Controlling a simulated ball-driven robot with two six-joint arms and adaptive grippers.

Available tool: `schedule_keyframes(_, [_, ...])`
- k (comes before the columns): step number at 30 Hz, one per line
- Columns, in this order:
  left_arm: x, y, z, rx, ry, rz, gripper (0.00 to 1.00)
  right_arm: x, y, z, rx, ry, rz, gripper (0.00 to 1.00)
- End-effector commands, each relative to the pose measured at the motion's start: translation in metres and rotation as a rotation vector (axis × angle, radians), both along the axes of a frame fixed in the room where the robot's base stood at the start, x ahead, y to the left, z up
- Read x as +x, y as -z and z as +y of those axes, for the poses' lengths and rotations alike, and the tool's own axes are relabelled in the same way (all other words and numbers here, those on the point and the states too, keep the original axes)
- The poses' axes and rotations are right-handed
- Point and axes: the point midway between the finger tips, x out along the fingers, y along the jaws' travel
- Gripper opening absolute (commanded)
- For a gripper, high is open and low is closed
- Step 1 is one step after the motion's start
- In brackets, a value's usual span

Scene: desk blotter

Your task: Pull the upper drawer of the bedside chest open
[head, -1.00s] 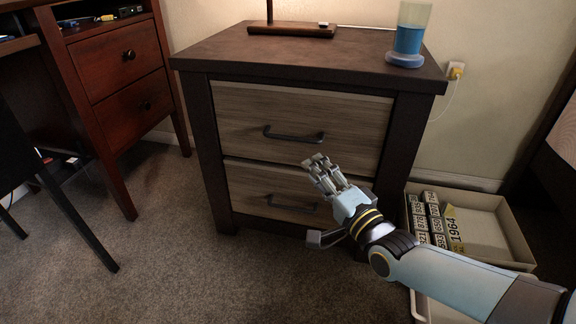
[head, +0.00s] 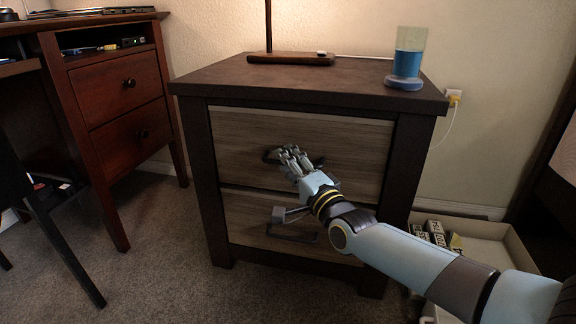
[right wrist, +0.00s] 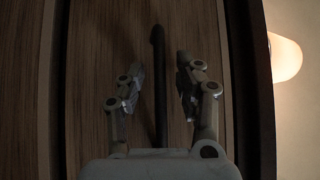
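The bedside chest (head: 207,160) has a dark frame and two wood-grain drawers. The upper drawer (head: 350,140) looks flush with the frame. Its dark bar handle (head: 268,156) is mostly hidden behind my right gripper (head: 290,156). In the right wrist view, the handle (right wrist: 159,85) runs between the two separated fingers of my right gripper (right wrist: 160,85), with gaps on both sides. Whether a finger touches the drawer front cannot be told. The lower drawer (head: 240,215) appears shut, its handle partly behind my right arm. My left gripper is out of view.
A blue-filled cup (head: 408,62) and a lamp base (head: 290,58) stand on the chest top. A reddish desk (head: 125,85) is at left. An open tray (head: 490,232) lies on the floor at right. Carpet in front of the chest is clear.

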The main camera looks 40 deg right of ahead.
Motion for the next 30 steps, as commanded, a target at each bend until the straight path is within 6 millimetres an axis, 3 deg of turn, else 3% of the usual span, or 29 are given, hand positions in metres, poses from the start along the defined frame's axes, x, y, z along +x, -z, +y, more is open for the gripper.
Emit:
schedule_keyframes(5, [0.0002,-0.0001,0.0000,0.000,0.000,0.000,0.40,-0.0001,-0.0002,-0.0001,0.000,0.000,0.000,0.32])
schedule_keyframes(12, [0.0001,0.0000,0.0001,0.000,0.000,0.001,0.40,-0.0004,0.0002,-0.0001,-0.001,0.000,0.001,0.00])
schedule_keyframes(30, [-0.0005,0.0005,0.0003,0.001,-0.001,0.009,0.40,-0.0039,0.0026,0.0029,-0.001,0.000,0.007,0.00])
